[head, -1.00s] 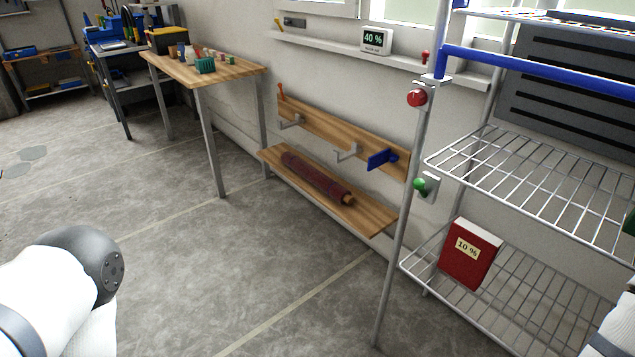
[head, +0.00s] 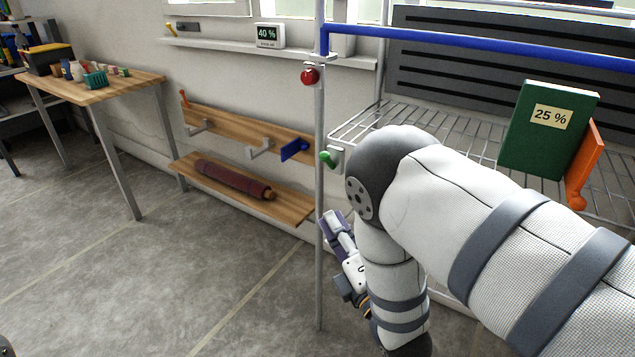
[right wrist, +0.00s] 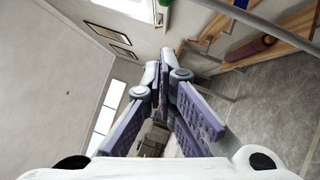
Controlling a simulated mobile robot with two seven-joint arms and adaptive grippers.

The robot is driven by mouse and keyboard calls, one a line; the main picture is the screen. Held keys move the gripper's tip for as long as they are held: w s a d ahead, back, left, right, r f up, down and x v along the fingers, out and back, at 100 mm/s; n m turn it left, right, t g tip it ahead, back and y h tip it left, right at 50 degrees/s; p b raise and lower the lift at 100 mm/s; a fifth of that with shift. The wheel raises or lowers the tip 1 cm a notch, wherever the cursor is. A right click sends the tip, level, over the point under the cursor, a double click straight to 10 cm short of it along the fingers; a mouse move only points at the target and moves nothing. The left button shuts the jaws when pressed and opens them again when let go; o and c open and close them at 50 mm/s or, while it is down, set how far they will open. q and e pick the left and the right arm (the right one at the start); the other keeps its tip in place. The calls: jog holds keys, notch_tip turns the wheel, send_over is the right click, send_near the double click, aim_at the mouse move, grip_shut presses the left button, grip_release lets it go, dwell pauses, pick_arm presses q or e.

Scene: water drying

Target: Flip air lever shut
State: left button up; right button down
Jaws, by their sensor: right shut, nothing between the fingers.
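Several coloured handles show, and I cannot tell which is the air lever. A green-knobbed lever (head: 327,159) sits on a small wall plate behind the rack post, and a red knob (head: 310,76) is on the post above. A blue paddle (head: 294,150) is on the wooden wall board. My right gripper (head: 332,224) is below the green knob, beside the post, apart from it in the picture. In the right wrist view its purple fingers (right wrist: 164,72) come together with nothing between them. A green knob (right wrist: 165,3) shows at that view's top edge. My left gripper is out of view.
The wire rack (head: 455,135) stands at right, its post (head: 320,270) close to my right arm. A blue pipe (head: 480,41) crosses above. A green 25 % block (head: 545,150) is on the rack beside an orange panel (head: 587,160).

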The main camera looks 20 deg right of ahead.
aim_at(324, 160)
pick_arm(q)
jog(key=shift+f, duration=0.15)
pick_arm(e)
jog(key=w+d+r, duration=0.1)
jog(key=w+r, duration=0.2)
jog(key=w, duration=0.9)
jog(key=shift+w+d, duration=0.2)
jog(key=shift+d, duration=0.15)
jog(key=shift+r, duration=0.1)
